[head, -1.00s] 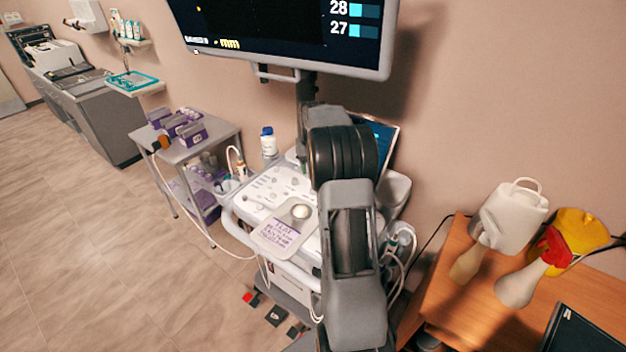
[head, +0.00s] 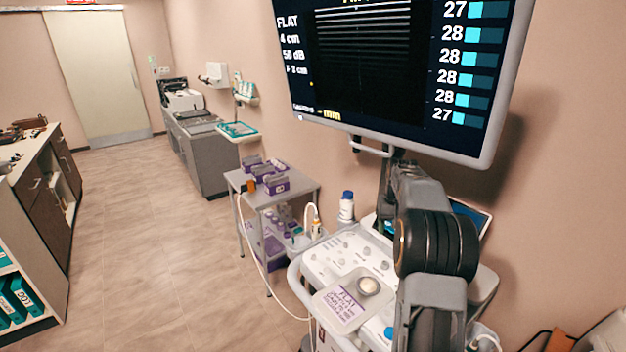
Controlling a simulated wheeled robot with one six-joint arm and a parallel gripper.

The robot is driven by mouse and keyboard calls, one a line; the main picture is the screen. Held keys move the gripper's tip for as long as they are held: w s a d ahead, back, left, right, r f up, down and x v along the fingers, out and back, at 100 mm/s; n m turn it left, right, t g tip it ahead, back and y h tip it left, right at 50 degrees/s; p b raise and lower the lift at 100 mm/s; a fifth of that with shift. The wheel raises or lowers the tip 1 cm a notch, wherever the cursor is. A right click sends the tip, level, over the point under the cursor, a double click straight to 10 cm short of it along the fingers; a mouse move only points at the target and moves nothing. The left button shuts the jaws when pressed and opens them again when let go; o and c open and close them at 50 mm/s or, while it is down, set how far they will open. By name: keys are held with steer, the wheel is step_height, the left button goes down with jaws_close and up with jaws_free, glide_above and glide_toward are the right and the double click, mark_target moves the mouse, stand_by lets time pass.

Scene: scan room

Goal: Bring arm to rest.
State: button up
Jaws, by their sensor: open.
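My arm (head: 437,245) shows at the lower right of the head view, dark grey with a black ribbed joint. It rises in front of the ultrasound machine and hides part of its console and right side. My gripper is not in view, so I cannot see its jaws or anything in them.
The ultrasound console (head: 318,262) and its large monitor (head: 408,75) stand close by my arm. A grey trolley (head: 306,194) with purple boxes is left of it. A cabinet (head: 30,200) stands far left. Open floor (head: 160,240) lies between, reaching a door (head: 100,75).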

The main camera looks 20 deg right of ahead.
steer(key=s+a+r+n+t, duration=0.1)
steer(key=s+a+n+t, duration=0.2)
steer(key=s+a, duration=1.9)
steer(key=a+n, duration=0.1)
steer(key=a, duration=0.2)
steer(key=shift+a+t, duration=0.25)
steer(key=shift+t, duration=0.15)
steer(key=shift+r, duration=0.1)
steer(key=shift+c, duration=0.2)
stand_by(1.0)
